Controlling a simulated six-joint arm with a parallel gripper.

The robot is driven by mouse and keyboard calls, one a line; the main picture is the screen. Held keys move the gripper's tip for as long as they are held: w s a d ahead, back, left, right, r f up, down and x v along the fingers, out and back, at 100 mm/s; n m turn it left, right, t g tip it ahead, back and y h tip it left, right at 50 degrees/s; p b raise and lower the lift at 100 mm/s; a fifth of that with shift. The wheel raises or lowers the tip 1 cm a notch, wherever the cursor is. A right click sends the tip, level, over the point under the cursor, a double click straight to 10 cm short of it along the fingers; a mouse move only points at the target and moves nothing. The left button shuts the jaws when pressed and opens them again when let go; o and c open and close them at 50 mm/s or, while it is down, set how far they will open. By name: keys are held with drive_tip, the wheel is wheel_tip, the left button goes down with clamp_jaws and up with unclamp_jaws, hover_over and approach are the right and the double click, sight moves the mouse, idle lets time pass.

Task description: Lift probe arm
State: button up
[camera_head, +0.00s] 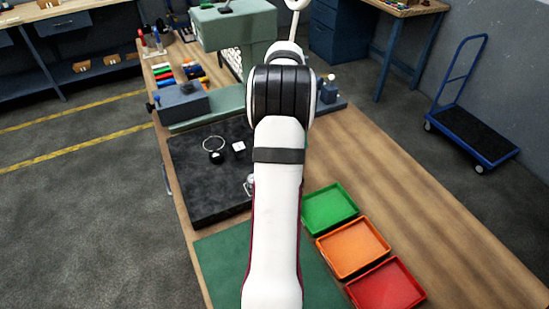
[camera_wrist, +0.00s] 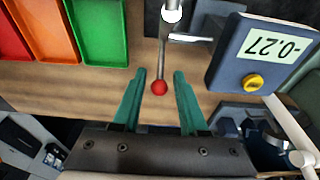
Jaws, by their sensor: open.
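In the wrist view, a thin metal rod with a red ball (camera_wrist: 159,88) at its end, seemingly the probe arm, runs down from a pale round joint near the top edge. The red ball lies between the two green fingers of my gripper (camera_wrist: 159,75), with gaps visible on both sides. My gripper is open and holds nothing. To the right is a dark display box (camera_wrist: 262,55) with a yellow knob; its reading, -0.27, appears upside down. In the head view my own arm hides the gripper, and I cannot make out the red ball.
Green (camera_head: 330,209), orange (camera_head: 353,248) and red (camera_head: 386,285) trays stand on the wooden bench (camera_head: 440,225). A black plate (camera_head: 190,190) with small parts lies left of my arm. A green machine (camera_head: 235,27) stands at the back. The bench's right part is clear.

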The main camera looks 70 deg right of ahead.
wheel_tip(320, 180, up, 9)
idle(0.7)
drive_tip(key=w+a+r+n+t, duration=0.1)
drive_tip(key=w+a+n, duration=0.35)
drive_tip(key=a, duration=0.55)
drive_tip(key=w+a+r+n+y, duration=0.1)
drive_tip(key=w+a+n, duration=0.2)
drive_tip(key=w+a, duration=0.5)
drive_tip(key=w+a+r+n+t, duration=0.1)
drive_tip(key=w+a+n, duration=0.3)
drive_tip(key=a, duration=0.9)
drive_tip(key=s+a+f+n, duration=0.2)
drive_tip(key=s+a+n, duration=0.1)
drive_tip(key=a, duration=0.4)
drive_tip(key=s+a+f+n+y, duration=0.1)
drive_tip(key=s+a+f+n, duration=0.1)
drive_tip(key=s+a, duration=0.3)
drive_tip(key=s+a+f+n+y, duration=0.1)
drive_tip(key=s+a+f+n, duration=0.1)
drive_tip(key=s+a+n, duration=0.3)
drive_tip(key=a, duration=0.4)
drive_tip(key=shift+a+f+g, duration=0.25)
drive_tip(key=shift+a+g, duration=0.05)
drive_tip(key=shift+a, duration=0.05)
